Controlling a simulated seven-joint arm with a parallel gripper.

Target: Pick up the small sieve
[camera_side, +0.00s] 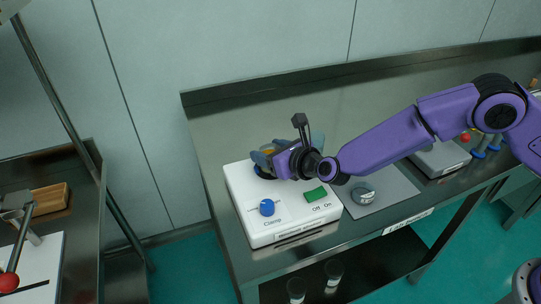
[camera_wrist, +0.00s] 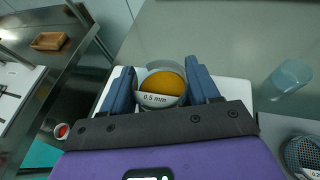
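A round sieve (camera_wrist: 163,82) with a "0.5 mm" label and orange-yellow contents sits at the white machine (camera_wrist: 236,92). In the side view, the white machine (camera_side: 247,216) has a blue clamp knob (camera_side: 267,207) and a green Off/On switch (camera_side: 315,194); the sieve is mostly hidden by my gripper. My gripper (camera_wrist: 160,64) is spread wide, its two blue fingers on either side of the sieve. I cannot see clear contact. In the side view my gripper (camera_side: 286,148) is low over the back of the machine. A second sieve (camera_wrist: 303,155) with a partly cut-off label lies at the right.
A clear glass beaker (camera_wrist: 287,78) stands right of the machine. In the side view, a round metal sieve (camera_side: 362,194) rests on a grey mat (camera_side: 393,186). The steel bench (camera_side: 222,150) is bare behind the machine.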

